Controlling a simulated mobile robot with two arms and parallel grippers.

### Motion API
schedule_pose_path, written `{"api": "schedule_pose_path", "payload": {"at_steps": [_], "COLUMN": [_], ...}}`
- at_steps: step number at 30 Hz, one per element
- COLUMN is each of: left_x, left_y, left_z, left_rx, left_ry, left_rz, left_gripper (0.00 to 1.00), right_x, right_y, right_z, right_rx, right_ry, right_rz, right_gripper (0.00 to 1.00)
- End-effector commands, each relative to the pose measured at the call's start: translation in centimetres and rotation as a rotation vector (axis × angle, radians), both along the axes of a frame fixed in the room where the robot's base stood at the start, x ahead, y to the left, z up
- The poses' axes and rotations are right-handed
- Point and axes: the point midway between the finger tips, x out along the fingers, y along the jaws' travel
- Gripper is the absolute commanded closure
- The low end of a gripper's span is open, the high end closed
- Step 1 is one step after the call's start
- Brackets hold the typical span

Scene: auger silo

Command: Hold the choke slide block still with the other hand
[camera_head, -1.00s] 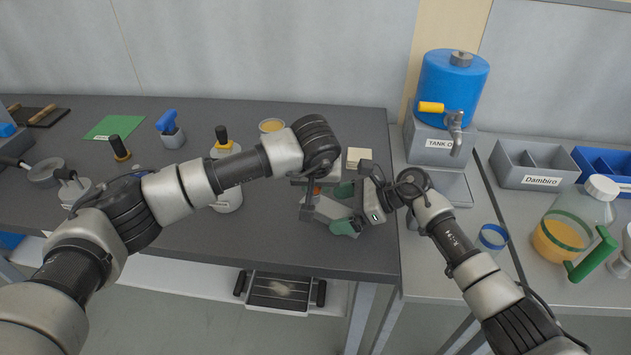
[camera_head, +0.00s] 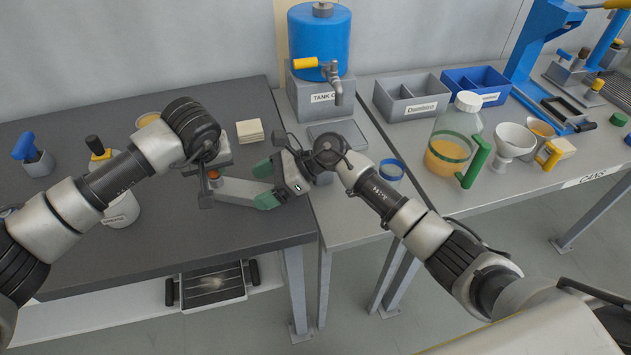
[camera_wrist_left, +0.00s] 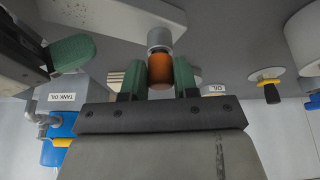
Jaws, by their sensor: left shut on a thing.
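My left gripper (camera_wrist_left: 160,82) is shut on an orange-brown knob (camera_wrist_left: 160,70), its green pads on either side. The knob joins a short grey cylinder on a pale grey block, which I take as the choke slide block (camera_wrist_left: 118,12). In the head view the knob (camera_head: 214,174) is small below my left wrist, and the grey block (camera_head: 232,190) reaches right from it. My right gripper (camera_head: 265,185) is open, its green-tipped fingers pointing left at the block's right end. Whether a finger touches the block I cannot tell. One green finger shows at left in the left wrist view.
A beige pad stack (camera_head: 250,131) lies behind the grippers. The blue oil tank (camera_head: 320,45) stands behind my right gripper, and a blue-rimmed cup (camera_head: 391,170) to its right. The front of the dark table (camera_head: 170,240) is clear.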

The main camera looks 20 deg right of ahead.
Motion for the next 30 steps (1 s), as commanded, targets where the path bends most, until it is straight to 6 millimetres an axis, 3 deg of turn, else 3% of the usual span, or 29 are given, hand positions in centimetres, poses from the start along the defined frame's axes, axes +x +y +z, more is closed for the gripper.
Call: {"api": "schedule_pose_path", "payload": {"at_steps": [1,6,10,14,20,30], "left_x": [0.0,0.0,0.1,0.1,0.2,0.2], "left_y": [0.3,0.4,0.5,0.6,0.6,0.6], "left_z": [-0.3,-0.3,-0.2,-0.2,-0.2,-0.1], "left_rx": [0.006,0.009,0.01,0.01,0.011,0.012], "left_ry": [0.005,0.005,0.005,0.004,0.003,0.002], "left_rz": [0.006,0.008,0.01,0.011,0.012,0.013], "left_gripper": [0.95,0.95,0.95,0.95,0.95,0.95], "right_x": [-0.7,-3.1,-4.9,-6.0,-6.0,-3.4], "right_y": [-2.2,-7.3,-9.6,-10.7,-10.1,-4.9], "right_z": [-0.2,0.9,2.1,3.0,3.0,0.7], "right_rx": [0.001,0.024,0.038,0.046,0.054,0.054], "right_ry": [0.0,-0.011,-0.023,-0.032,-0.035,-0.033], "right_rz": [-0.056,-0.211,-0.285,-0.319,-0.331,-0.33], "right_gripper": [0.17,0.17,0.17,0.17,0.17,0.17]}}
